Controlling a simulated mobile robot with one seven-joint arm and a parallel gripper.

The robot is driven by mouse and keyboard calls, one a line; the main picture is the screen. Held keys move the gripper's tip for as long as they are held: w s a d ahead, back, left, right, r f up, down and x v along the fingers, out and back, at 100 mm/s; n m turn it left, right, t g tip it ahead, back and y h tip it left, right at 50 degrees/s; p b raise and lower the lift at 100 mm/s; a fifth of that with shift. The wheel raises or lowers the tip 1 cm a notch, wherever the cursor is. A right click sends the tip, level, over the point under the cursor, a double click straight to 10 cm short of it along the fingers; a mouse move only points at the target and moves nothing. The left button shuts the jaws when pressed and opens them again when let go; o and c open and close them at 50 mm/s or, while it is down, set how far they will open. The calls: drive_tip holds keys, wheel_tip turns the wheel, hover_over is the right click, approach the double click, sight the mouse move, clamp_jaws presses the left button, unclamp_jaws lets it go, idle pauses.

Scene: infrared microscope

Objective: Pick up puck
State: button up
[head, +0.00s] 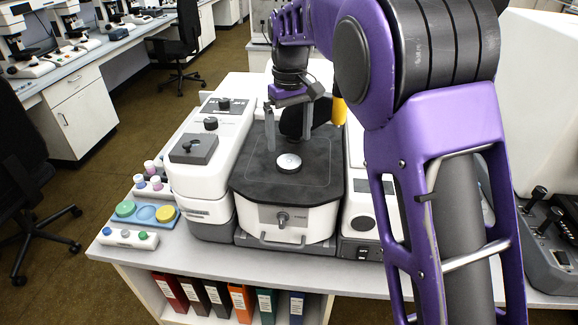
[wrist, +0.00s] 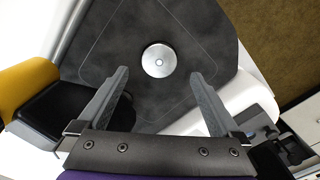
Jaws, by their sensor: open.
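The puck (head: 288,163) is a small round silver-white disc. It lies on the dark grey stage (head: 262,190) of the microscope in the head view. In the wrist view the puck (wrist: 159,61) sits on the dark stage (wrist: 200,30), beyond the fingertips, with a small ring at its centre. My gripper (head: 289,131) is open and empty above the stage, its two grey fingers pointing down. In the wrist view my gripper (wrist: 162,76) has its fingers spread wide, with the puck lined up between them but apart from them.
A yellow-orange part with a black piece (wrist: 30,105) stands close to the left finger in the wrist view. White instrument housings (head: 205,150) flank the stage. Colored dishes (head: 145,213) and small vials (head: 150,175) are at the left of the bench. Binders stand below.

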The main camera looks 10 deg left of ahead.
sight(289, 161)
drive_tip(key=shift+w+f, duration=0.1)
drive_tip(key=shift+f, duration=3.1)
drive_tip(key=shift+r, duration=0.1)
clamp_jaws()
